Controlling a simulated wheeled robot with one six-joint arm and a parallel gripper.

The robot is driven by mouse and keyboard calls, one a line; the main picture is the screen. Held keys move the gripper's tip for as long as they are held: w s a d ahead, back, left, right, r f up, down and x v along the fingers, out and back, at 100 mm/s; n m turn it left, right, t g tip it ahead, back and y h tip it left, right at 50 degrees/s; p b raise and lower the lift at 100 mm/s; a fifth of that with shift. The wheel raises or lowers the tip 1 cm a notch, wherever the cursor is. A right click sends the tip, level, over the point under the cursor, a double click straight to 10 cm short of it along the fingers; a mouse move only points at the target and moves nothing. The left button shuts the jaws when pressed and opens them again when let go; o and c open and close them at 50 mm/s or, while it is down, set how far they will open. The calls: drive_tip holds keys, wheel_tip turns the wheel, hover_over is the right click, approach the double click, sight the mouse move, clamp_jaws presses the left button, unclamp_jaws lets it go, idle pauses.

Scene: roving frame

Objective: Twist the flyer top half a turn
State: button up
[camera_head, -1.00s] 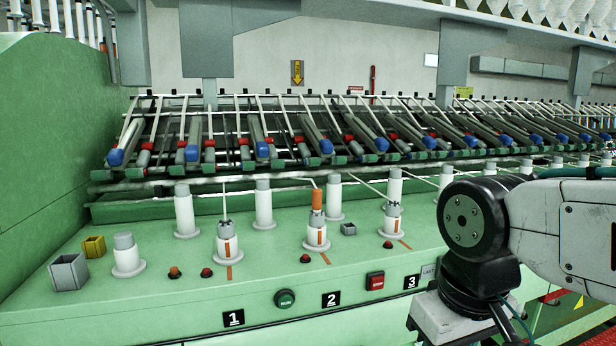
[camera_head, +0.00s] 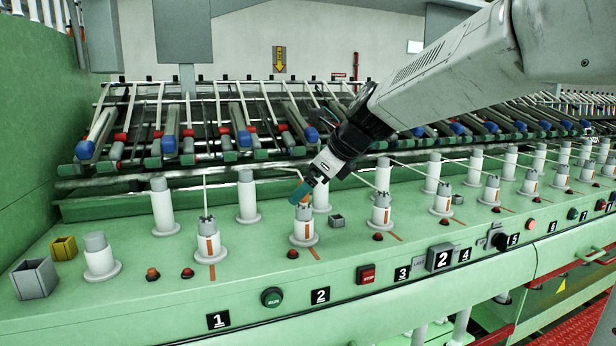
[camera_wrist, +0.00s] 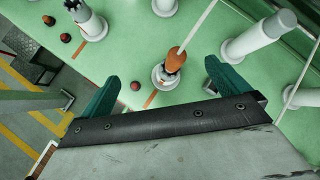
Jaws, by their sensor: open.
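The orange-brown flyer top (camera_wrist: 176,60) sits on the white spindle of station 2 (camera_head: 304,232), with a pale rod or yarn rising from it. In the wrist view it lies between the two teal fingers, with a gap on each side. My gripper (camera_head: 302,190) is open and reaches down from the upper right, at the head of that spindle. In the head view its fingers mostly hide the flyer top. The wrist view shows my gripper (camera_wrist: 162,72) with nothing held. An orange stripe marks the spindle's front and continues on the bed.
Neighbouring spindles (camera_head: 209,240) and (camera_head: 380,210) stand close on both sides, with more behind. A small grey box (camera_head: 337,221) is just right of station 2. A green button (camera_head: 272,297) and red stop button (camera_head: 366,273) are on the front edge. Rollers slope behind.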

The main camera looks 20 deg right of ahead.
sight(308, 220)
drive_tip(key=shift+w+a+f+m, duration=0.1)
drive_tip(key=shift+w+f+m, duration=0.55)
drive_tip(key=shift+f, duration=1.4)
drive_tip(key=shift+w+f+m, duration=0.4)
drive_tip(key=shift+w+f, duration=0.45)
drive_tip(key=shift+f, duration=1.25)
drive_tip(key=shift+w+a+f+m, duration=0.1)
drive_tip(key=shift+w+f+m, duration=0.55)
drive_tip(key=shift+f, duration=1.4)
drive_tip(key=shift+w, duration=0.1)
drive_tip(key=c, duration=1.7)
drive_tip(key=shift+m+t, duration=0.3)
drive_tip(key=shift+c, duration=0.2)
drive_tip(key=shift+m+t+h, duration=0.4)
drive_tip(key=shift+m+h, duration=0.8)
drive_tip(key=shift+m, duration=0.3)
